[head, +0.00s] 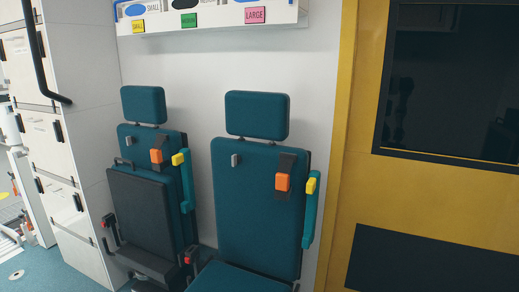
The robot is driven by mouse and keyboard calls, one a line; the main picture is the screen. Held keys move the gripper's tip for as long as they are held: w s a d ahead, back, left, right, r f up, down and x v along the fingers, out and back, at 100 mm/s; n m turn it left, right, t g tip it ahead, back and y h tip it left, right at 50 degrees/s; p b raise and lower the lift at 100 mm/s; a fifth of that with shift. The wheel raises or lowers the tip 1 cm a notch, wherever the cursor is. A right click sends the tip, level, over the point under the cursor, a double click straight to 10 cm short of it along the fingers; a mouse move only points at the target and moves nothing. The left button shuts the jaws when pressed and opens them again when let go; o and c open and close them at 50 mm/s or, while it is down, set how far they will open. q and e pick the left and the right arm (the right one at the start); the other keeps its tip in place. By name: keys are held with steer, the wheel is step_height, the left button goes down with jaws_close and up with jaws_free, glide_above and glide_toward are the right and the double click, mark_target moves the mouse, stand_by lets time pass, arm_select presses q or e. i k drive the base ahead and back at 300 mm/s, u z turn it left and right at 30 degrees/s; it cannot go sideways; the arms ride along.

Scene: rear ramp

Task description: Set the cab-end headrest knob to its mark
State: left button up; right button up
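Two teal seats stand side by side against a white wall. The left seat has a headrest (143,105) on thin posts above its backrest (170,142), and its cushion looks folded up. The right seat has a larger-looking headrest (257,115) above its backrest (250,215), with its cushion (238,277) down. A small grey fitting shows on the upper left of each backrest, on the left seat (131,140) and on the right seat (235,160). I cannot tell whether either is the headrest knob, and no mark is readable. Neither gripper is in view.
Armrests (187,185) (309,215) stand raised at each seat's right side. Orange belt parts (156,156) (282,182) lie on the backrests. A shelf (215,20) with size labels hangs above. White cabinets (85,140) stand left, a yellow door (430,195) right.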

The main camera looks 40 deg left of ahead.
mark_target(236, 158)
steer(key=i, duration=2.2)
steer(key=u, duration=1.4)
